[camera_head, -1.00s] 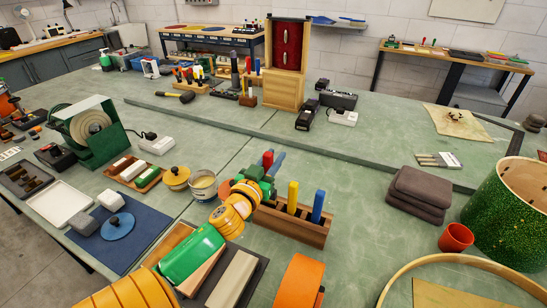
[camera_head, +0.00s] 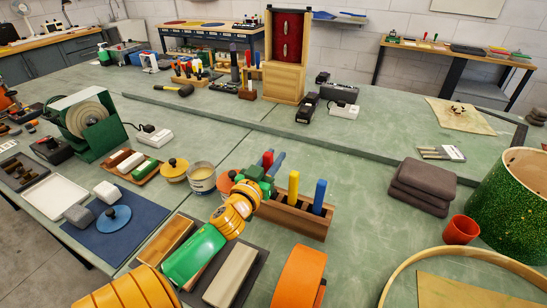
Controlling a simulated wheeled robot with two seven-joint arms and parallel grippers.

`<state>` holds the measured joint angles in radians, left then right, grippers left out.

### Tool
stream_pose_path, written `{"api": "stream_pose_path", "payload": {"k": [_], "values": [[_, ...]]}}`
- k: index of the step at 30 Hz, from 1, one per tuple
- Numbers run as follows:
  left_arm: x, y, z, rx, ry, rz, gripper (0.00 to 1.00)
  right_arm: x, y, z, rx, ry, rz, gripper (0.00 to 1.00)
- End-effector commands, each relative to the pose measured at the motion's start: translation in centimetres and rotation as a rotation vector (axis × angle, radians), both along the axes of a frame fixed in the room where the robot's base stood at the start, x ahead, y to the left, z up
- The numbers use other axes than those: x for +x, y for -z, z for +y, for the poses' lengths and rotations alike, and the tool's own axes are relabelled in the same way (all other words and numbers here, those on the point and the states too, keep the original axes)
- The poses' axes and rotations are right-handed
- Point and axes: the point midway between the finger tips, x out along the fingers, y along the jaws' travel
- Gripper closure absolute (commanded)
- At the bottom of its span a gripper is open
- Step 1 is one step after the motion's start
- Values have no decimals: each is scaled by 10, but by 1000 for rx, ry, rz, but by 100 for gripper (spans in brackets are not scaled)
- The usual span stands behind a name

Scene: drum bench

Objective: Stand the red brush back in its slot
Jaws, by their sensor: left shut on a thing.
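The wooden brush block (camera_head: 290,219) stands on the bench in the middle of the view. A yellow brush (camera_head: 293,187) and a blue brush (camera_head: 319,197) stand upright in its right part. My left gripper (camera_head: 271,166) is shut on the red brush (camera_head: 267,158) at the block's left end. Only the upper red part of the brush shows. Its lower part and the left slots are hidden behind my gripper and wrist, so I cannot tell whether the brush is in a slot. My right gripper is out of view.
A tin (camera_head: 202,177) and a yellow-lidded pot (camera_head: 174,169) stand left of my left wrist. Dark folded cloths (camera_head: 422,187), a red cup (camera_head: 460,230) and a green drum shell (camera_head: 515,205) are at the right. The bench behind the block is mostly clear.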

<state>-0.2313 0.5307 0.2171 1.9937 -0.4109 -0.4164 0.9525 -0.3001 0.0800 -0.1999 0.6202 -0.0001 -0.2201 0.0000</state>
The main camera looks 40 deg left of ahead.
Motion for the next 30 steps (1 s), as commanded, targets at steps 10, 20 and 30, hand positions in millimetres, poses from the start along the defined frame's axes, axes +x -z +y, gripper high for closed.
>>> {"api": "stream_pose_path", "payload": {"k": [10, 20, 30], "values": [[0, 14, 0, 0, 0, 0, 98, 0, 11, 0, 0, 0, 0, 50], [0, 25, 0, -1, 1, 0, 98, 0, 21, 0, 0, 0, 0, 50], [0, 32, 0, 0, 0, 0, 98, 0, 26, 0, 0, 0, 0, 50]]}}
